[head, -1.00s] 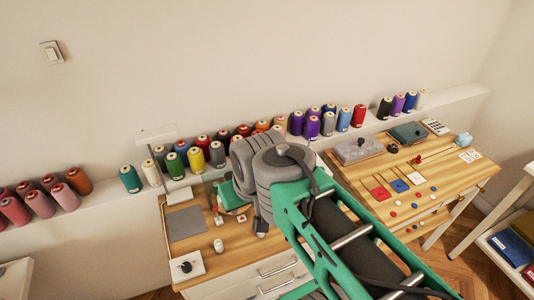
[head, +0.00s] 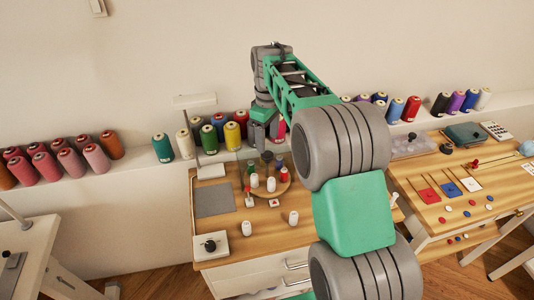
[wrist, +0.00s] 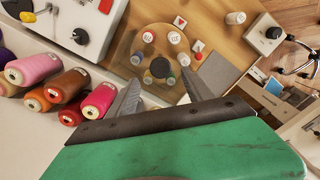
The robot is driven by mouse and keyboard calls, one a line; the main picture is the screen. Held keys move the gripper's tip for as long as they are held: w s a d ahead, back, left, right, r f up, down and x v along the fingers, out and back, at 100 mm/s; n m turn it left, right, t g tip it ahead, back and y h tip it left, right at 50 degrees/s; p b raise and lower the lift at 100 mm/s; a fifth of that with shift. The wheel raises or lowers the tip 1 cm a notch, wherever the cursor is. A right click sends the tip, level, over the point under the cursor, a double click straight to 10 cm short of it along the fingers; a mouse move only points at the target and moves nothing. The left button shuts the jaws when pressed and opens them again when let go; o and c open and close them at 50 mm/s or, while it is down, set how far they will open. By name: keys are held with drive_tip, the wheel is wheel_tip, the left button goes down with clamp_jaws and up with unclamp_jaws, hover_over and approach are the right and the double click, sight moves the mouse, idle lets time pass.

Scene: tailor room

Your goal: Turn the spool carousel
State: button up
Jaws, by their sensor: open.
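The spool carousel is a round wooden turntable (head: 284,186) on the wooden table, with small white, red and dark spools standing around its rim. In the wrist view, the carousel disc (wrist: 143,58) lies beyond my fingers, with a dark round hub (wrist: 160,68) at its middle and spools ringed around it. My gripper (wrist: 159,76) is open and empty, its two grey fingers apart and pointing towards the carousel. In the head view my gripper (head: 262,128) hangs above the carousel's back edge. Whether it touches anything cannot be told.
Large thread cones (head: 220,128) line the wall ledge behind the table, close to my gripper. A lamp (head: 207,150), a grey mat (head: 213,201) and a white box with a black knob (head: 209,244) stand left of the carousel. Loose white spools (head: 293,217) stand in front.

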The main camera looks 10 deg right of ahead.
sight(267, 154)
wheel_tip(267, 154, down, 6)
drive_tip(key=shift+a+r+p, duration=0.1)
drive_tip(key=shift+p, duration=0.2)
drive_tip(key=shift+c, duration=0.6)
clamp_jaws()
